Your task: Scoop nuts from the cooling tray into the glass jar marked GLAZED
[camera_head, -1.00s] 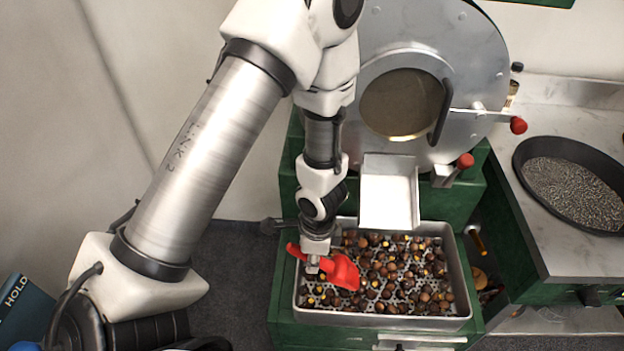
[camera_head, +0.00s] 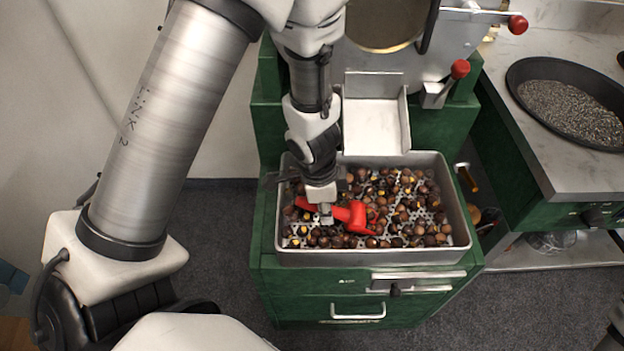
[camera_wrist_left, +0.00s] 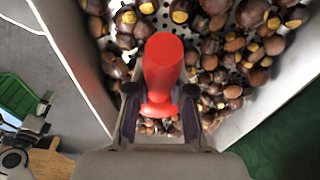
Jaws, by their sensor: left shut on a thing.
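The cooling tray (camera_head: 284,245) is a metal pan with a perforated floor, holding many brown nuts (camera_head: 402,215); nuts also fill the left wrist view (camera_wrist_left: 250,50). My left gripper (camera_head: 326,218) is over the left part of the tray, shut on a red scoop (camera_head: 357,217). The scoop's red handle shows between the fingers (camera_wrist_left: 160,105) in the left wrist view. The scoop is down among the nuts; nuts show by its far end, and whether it holds any I cannot tell. The jar marked GLAZED is not in view.
The tray sits on a green cabinet (camera_head: 340,285) with a drawer handle. Behind it are a metal chute (camera_head: 375,127) and the roaster drum with red-knobbed levers (camera_head: 460,69). A black pan (camera_head: 572,103) of dark grains stands on the right counter.

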